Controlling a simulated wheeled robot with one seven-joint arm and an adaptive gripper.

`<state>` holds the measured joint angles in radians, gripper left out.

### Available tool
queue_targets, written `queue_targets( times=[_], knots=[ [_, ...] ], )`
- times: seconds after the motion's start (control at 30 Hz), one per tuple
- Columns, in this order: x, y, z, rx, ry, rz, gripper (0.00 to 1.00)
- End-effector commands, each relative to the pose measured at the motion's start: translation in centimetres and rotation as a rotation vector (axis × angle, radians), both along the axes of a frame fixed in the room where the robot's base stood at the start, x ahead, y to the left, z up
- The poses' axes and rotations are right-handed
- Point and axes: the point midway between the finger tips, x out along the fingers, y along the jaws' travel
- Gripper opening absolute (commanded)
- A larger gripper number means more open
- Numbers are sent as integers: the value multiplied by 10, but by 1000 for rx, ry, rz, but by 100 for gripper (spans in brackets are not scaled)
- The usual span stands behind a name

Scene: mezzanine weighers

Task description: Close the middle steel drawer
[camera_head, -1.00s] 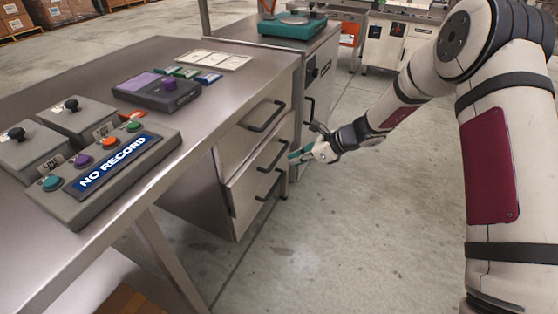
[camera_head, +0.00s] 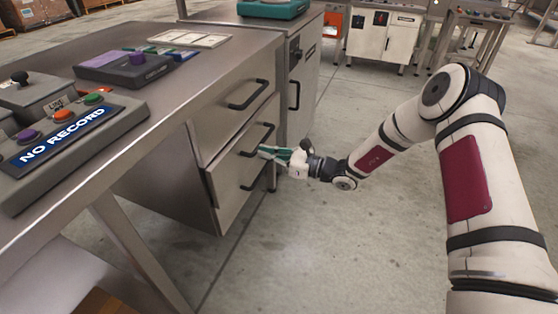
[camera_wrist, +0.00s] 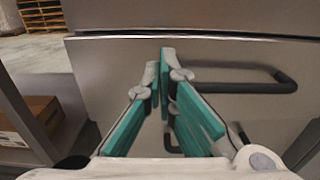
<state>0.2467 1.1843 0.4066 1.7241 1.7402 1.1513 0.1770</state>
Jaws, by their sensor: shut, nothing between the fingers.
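The middle steel drawer (camera_head: 226,178) is in the grey cabinet under the bench, with a black bar handle (camera_head: 257,139). Its front stands a little out from the cabinet, with a dark gap along its left edge. In the wrist view its flat front (camera_wrist: 108,75) fills the middle, with the handle (camera_wrist: 245,86) to the right.
A bench (camera_head: 205,62) carries control boxes, including a "NO RECORD" panel (camera_head: 62,137). The concrete floor (camera_head: 320,250) right of the cabinet is clear.

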Motion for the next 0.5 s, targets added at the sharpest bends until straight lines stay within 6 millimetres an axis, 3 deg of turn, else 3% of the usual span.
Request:
queue_targets(
  times=[0.2, 0.5],
  knots=[
    [13, 39, -2, 0, -1, 3, 0],
    [23, 63, -1, 0, 1, 0, 0]
  ],
)
